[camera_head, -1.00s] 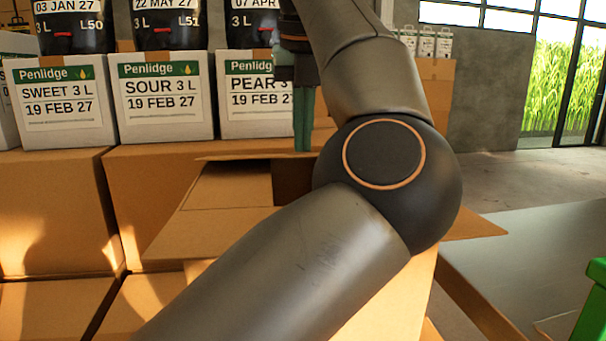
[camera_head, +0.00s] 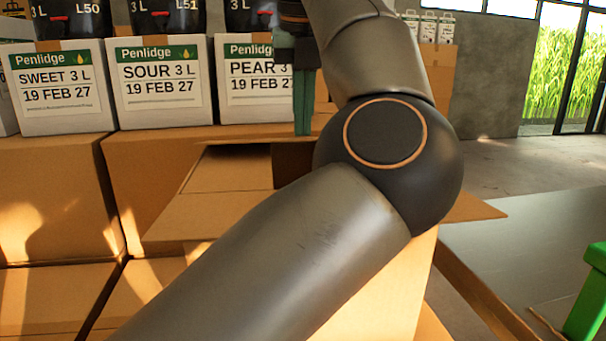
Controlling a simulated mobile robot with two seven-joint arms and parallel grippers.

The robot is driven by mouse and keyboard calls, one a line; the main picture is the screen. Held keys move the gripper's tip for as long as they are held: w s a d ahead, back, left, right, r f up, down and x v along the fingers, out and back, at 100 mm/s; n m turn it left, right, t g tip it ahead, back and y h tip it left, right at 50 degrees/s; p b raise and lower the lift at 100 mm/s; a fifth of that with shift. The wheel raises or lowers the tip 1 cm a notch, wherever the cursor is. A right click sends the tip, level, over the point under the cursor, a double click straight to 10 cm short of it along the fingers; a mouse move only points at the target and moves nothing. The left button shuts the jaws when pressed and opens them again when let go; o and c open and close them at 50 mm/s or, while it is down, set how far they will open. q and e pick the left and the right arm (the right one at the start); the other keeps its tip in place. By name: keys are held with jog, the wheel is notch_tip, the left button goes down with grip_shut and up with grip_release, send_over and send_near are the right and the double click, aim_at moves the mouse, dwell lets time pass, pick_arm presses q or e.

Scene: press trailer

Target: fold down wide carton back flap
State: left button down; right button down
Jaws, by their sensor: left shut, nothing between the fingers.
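The wide brown carton (camera_head: 385,290) stands open in the middle, largely hidden behind my left arm. Its left flap (camera_head: 205,216) spreads outward, and its right flap (camera_head: 475,208) sticks out past my elbow. The back flap (camera_head: 245,143) shows as a thin, nearly edge-on strip along the far side of the opening. My left gripper (camera_head: 303,131) points down with its fingers shut and empty. Its tips are at the back flap's far edge; I cannot tell whether they touch. My right gripper is out of view.
White Penlidge boxes (camera_head: 165,105) with dark pouches stand in a row on brown cartons (camera_head: 50,195) behind and left.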

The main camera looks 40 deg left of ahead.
pick_arm(q)
jog(key=shift+d, duration=0.1)
jog(key=shift+f+b, duration=0.65)
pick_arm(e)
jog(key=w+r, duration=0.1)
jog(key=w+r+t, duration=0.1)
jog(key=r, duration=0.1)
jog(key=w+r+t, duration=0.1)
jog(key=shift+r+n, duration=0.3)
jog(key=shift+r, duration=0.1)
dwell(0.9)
